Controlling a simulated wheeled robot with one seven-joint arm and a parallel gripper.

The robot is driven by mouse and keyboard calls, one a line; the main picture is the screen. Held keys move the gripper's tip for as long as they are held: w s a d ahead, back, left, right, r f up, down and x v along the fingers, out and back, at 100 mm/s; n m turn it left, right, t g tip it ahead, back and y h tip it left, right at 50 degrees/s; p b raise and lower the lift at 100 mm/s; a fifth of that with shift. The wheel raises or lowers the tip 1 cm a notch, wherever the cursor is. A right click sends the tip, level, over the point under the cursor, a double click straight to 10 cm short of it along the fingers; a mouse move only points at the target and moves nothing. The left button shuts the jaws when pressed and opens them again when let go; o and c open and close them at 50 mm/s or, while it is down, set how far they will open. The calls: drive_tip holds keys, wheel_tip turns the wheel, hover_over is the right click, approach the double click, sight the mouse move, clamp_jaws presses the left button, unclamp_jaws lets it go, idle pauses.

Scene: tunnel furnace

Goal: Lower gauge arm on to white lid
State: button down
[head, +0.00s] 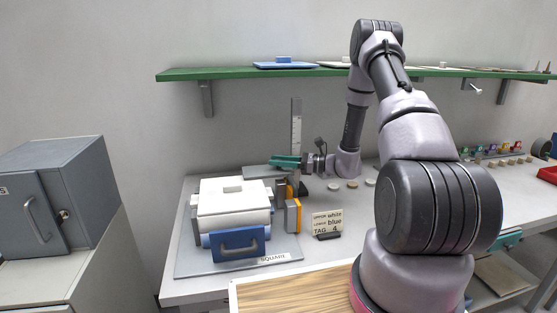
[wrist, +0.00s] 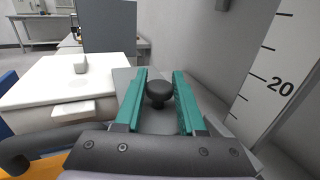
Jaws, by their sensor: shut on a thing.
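The white lid (head: 232,196) sits on the square stacked box at the left of the bench; it also shows at the left of the wrist view (wrist: 65,88). The gauge arm (head: 256,172) is a flat grey plate beside the upright scale post (head: 296,125), behind the lid in the head view. Its height above the lid is hard to tell. My gripper (head: 287,161) has teal fingers and is shut on the gauge arm's black knob (wrist: 159,92), one finger on each side. The plate shows beneath the knob in the wrist view (wrist: 157,122).
A blue panel with a handle (head: 238,243) is at the box's front. An orange-and-grey block (head: 292,215) and a tag card (head: 327,222) stand to its right. The green shelf (head: 220,74) runs above. The grey cabinet (head: 40,195) is at far left.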

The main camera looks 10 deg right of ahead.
drive_tip(key=c, duration=0.5)
unclamp_jaws()
drive_tip(key=shift+f, duration=0.1)
drive_tip(key=shift+d, duration=0.1)
drive_tip(key=v, duration=1)
drive_tip(key=shift+s+d, duration=0.15)
drive_tip(key=shift+d, duration=0.2)
